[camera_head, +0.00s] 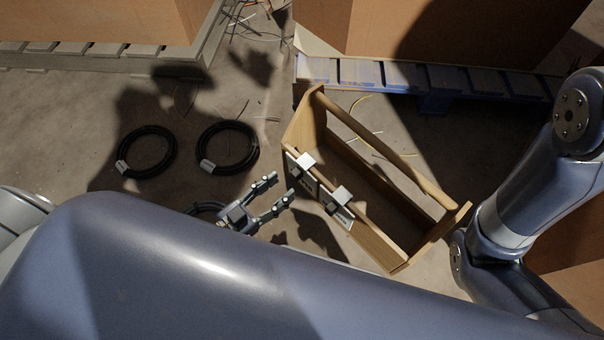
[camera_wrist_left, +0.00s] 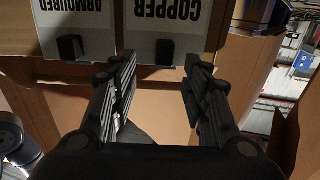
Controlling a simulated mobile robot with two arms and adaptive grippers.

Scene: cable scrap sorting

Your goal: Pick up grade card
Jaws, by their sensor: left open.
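Two white grade cards hang on the near side of a wooden carrier (camera_head: 303,120), each under a block-like clip. In the left wrist view their print is upside down: the COPPER card (camera_wrist_left: 145,42) is at upper middle and the ARMOURED card (camera_wrist_left: 98,42) is at upper left. The head view shows the cards (camera_head: 343,215) edge-on, their print too small to read. My left gripper (camera_head: 280,189) is open and empty just left of the carrier. In the left wrist view its fingers (camera_wrist_left: 160,68) point at the COPPER card's clip (camera_wrist_left: 165,52). My right gripper is out of view.
Two black cable coils (camera_head: 147,152) (camera_head: 228,148) with white tags lie on the floor to the left. A third coil (camera_head: 205,208) is partly hidden by my arm. Pallets with large brown boxes (camera_head: 440,30) stand at the back. Loose wire scraps lie about.

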